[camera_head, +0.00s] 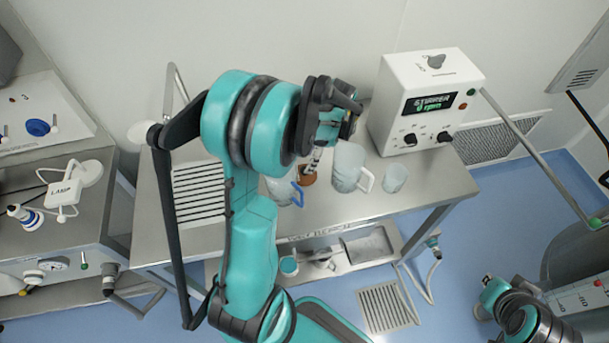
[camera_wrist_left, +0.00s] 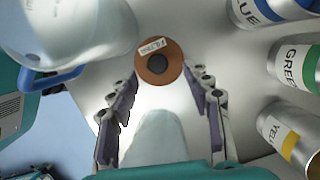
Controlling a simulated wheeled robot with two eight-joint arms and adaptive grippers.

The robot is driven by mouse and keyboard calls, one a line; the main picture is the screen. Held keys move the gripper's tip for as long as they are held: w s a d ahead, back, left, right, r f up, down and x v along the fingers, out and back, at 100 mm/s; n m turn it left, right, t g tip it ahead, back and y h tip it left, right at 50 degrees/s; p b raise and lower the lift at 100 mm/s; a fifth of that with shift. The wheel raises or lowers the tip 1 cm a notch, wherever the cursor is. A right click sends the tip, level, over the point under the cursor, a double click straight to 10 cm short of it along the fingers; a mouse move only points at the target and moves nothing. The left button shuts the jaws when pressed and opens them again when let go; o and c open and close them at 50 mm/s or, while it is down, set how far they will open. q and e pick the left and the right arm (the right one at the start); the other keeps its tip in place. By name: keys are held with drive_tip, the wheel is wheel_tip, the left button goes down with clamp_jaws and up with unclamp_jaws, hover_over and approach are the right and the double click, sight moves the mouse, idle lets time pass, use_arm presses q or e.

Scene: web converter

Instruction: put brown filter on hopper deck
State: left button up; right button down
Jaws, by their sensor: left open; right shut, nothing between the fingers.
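The brown filter (camera_wrist_left: 158,63) is a round brown disc with a dark centre and a white label. In the left wrist view it lies just ahead of the fingertips of my left gripper (camera_wrist_left: 164,78), which is open and empty. In the head view a small brown part of the filter (camera_head: 309,176) shows below my left gripper (camera_head: 319,154), over the steel table. My right gripper (camera_head: 484,311) is at the lower right, away from the table; it is shut and empty, its fingers barely showing. No readable label shows which surface is the hopper deck.
A blue-handled jug (camera_wrist_left: 70,35) stands close to the filter. In the head view, a white-handled jug (camera_head: 347,166), a cup (camera_head: 394,179) and a white control box (camera_head: 420,100) stand right of my left gripper.

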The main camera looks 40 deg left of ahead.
use_arm(q)
drive_tip(key=b+x, duration=0.1)
drive_tip(key=x, duration=0.3)
drive_tip(key=shift+s+f, duration=0.2)
drive_tip(key=shift+r, duration=0.1)
clamp_jaws()
drive_tip(key=shift+r, duration=0.1)
